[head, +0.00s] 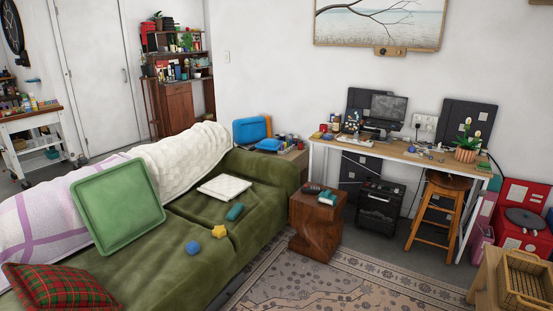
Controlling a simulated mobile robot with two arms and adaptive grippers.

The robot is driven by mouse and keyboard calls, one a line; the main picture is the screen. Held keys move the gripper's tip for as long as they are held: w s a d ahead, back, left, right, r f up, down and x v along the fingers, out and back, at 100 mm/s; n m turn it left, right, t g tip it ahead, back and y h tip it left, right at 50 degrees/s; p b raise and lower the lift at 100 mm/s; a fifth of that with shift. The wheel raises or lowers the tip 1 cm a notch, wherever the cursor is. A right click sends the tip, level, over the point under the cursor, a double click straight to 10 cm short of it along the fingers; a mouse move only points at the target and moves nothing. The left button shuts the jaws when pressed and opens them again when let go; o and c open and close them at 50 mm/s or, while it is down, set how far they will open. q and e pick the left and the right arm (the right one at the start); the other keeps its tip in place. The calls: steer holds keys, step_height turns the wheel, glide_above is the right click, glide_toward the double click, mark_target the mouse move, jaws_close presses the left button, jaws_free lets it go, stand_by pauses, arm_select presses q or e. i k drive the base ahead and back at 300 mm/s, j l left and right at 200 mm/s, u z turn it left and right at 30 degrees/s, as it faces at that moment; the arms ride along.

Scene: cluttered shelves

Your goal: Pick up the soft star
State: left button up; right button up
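The soft star is likely the small yellow star-shaped thing (219,231) lying on the seat of the green sofa (157,262). A small blue block-like thing (193,247) lies close to its left, apart from it. A teal cylinder-like thing (235,212) lies a little behind it to the right. Neither of my grippers shows in the head view, and nothing covers the star.
A white flat thing (224,187) lies on the seat. A wooden side table (316,227) stands right of the sofa. The patterned rug (335,285) in front is mostly clear. A wicker basket (527,279) is at lower right.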

mark_target(219, 232)
steer(key=i+j+z, duration=0.1)
steer(key=i+z, duration=0.3)
steer(key=i, duration=1.6)
